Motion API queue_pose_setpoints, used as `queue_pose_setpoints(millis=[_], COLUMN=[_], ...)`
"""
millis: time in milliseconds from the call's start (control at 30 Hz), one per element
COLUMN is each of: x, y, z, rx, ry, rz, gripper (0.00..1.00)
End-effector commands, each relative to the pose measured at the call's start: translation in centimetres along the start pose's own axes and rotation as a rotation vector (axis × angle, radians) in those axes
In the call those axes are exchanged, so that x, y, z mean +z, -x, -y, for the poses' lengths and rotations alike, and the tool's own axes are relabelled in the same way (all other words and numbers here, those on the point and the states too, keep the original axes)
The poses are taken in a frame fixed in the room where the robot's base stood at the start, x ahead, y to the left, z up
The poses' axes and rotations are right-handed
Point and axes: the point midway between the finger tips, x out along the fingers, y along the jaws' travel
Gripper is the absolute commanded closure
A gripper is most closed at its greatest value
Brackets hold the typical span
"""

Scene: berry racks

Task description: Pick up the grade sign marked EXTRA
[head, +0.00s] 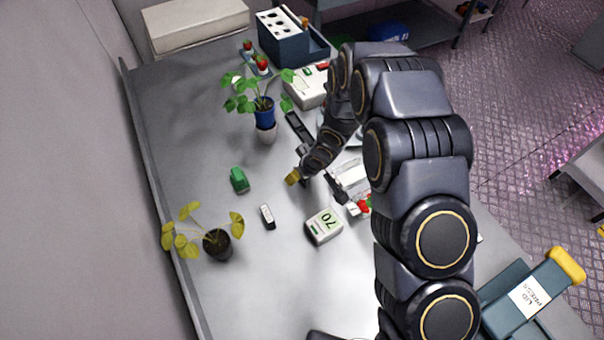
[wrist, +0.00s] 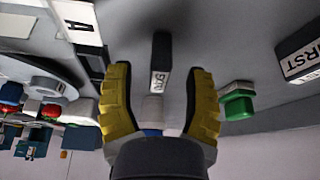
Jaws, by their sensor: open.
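In the wrist view, my gripper (wrist: 160,100) is open, with one yellow finger on each side. A dark narrow block with a white label (wrist: 160,64) shows in the gap, ahead of the fingers and apart from both. Its lettering is too small to read surely. A sign at the upper right (wrist: 297,55) reads FIRST. A white panel at the upper left (wrist: 78,20) shows an A. In the head view, my gripper (head: 303,180) is low over the middle of the table, partly hidden by its own arm. No full word EXTRA is legible.
A green object (head: 239,180), a small black-and-white block (head: 267,217) and a box marked 70 (head: 323,227) lie nearby on the table. A yellow-leaved plant (head: 217,244) and a plant in a blue pot (head: 264,115) stand left. The table's left side (head: 190,130) has clear room.

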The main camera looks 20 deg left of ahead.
Motion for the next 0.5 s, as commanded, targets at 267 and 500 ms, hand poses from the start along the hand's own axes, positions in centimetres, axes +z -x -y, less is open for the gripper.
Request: queue_pose_setpoints(millis=[267,500], x=[-0.09,-0.05], y=[-1.25,-1.24], z=[-0.06,-0.06], rx=[0.002,0.001], ry=[-0.001,-0.001], rz=[-0.002,-0.001], gripper=[0.48,1.00])
